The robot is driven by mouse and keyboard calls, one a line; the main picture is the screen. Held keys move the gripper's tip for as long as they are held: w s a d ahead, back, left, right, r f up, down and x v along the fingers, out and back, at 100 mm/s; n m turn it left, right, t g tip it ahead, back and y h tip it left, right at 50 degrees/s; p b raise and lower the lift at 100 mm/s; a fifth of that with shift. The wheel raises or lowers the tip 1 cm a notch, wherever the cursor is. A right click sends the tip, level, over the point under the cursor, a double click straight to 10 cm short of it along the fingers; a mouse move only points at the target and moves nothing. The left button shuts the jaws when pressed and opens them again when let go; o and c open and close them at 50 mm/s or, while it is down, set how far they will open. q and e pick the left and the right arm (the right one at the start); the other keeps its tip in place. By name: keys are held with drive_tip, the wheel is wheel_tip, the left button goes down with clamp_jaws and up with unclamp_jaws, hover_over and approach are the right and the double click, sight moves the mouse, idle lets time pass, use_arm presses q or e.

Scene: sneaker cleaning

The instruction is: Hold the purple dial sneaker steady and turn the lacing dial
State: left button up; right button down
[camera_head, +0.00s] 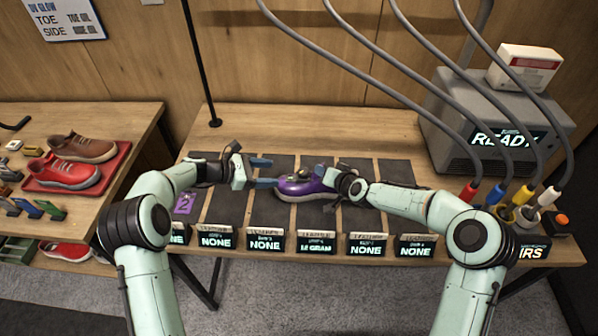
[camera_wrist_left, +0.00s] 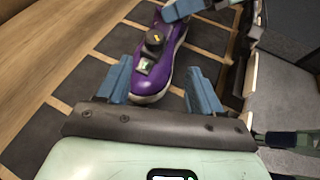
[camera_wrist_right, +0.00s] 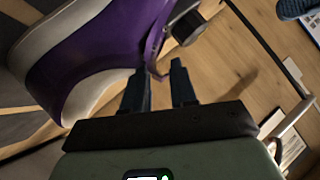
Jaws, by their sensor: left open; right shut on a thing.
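The purple sneaker (camera_head: 300,188) with a white sole lies on the dark mat, toe toward the left. Its dark, round lacing dial (camera_wrist_left: 155,40) stands on top, near a small green-lit patch (camera_wrist_left: 147,67). My left gripper (camera_head: 264,173) is open at the toe end; in the left wrist view its fingers (camera_wrist_left: 163,88) lie on either side of the toe, apart from it. My right gripper (camera_wrist_right: 159,90) is shut on the sneaker's collar edge at the heel end, beside the dial (camera_wrist_right: 187,27). The right arm hides the heel in the head view.
Several label displays (camera_head: 316,243) line the front table edge. A grey machine (camera_head: 490,125) reading READY stands at the right, with coloured cable plugs (camera_head: 496,193) before it. A red tray (camera_head: 88,176) with shoes lies on the left table. Bare wood lies behind the mat.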

sight(300, 172)
use_arm(q)
drive_tip(key=shift+n+t, duration=0.3)
drive_tip(key=shift+n, duration=0.4)
drive_tip(key=x, duration=1.1)
drive_tip(key=shift+w+d+f, duration=0.15)
drive_tip(key=shift+w+f, duration=0.05)
drive_tip(key=shift+w, duration=0.1)
drive_tip(key=c, duration=1.1)
